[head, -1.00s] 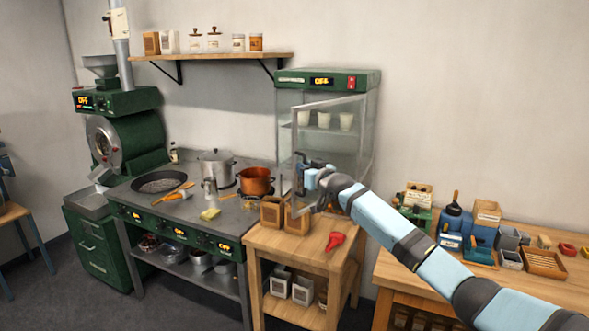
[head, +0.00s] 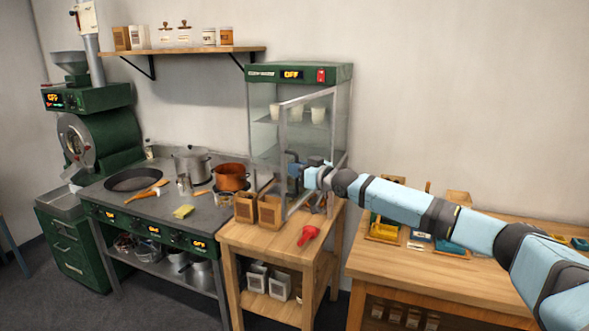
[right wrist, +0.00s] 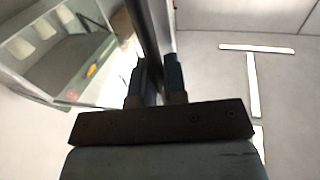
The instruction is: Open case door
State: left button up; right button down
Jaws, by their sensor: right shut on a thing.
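The glass case (head: 268,73) has a green top with an "OFF" display and stands at the back of the small wooden table. Its case door (head: 282,130), a clear pane in a grey metal frame, is swung partly out toward me, with its free edge on the left. My right gripper (head: 296,172) is shut at the free edge of the door. In the right wrist view, a dark upright bar (right wrist: 146,35) passes between the fingers of my right gripper (right wrist: 155,85). White cups stand inside the case. My left gripper is not in view.
Two brown boxes (head: 257,209) stand on the small table (head: 240,236), close below the door's free edge. A red scoop (head: 309,235) lies near the table's front. The stove (head: 150,210) with pans is to the left, and a work table (head: 400,270) is to the right.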

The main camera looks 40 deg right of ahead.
jog(key=shift+d+r, duration=0.15)
jog(key=shift+r, duration=0.05)
jog(key=c, duration=1.5)
grip_release()
jog(key=shift+o, duration=0.2)
jog(key=shift+f, duration=0.15)
jog(key=b+v, duration=0.4)
jog(key=v, duration=0.9)
jog(key=shift+s, duration=0.35)
jog(key=shift+d, duration=0.15)
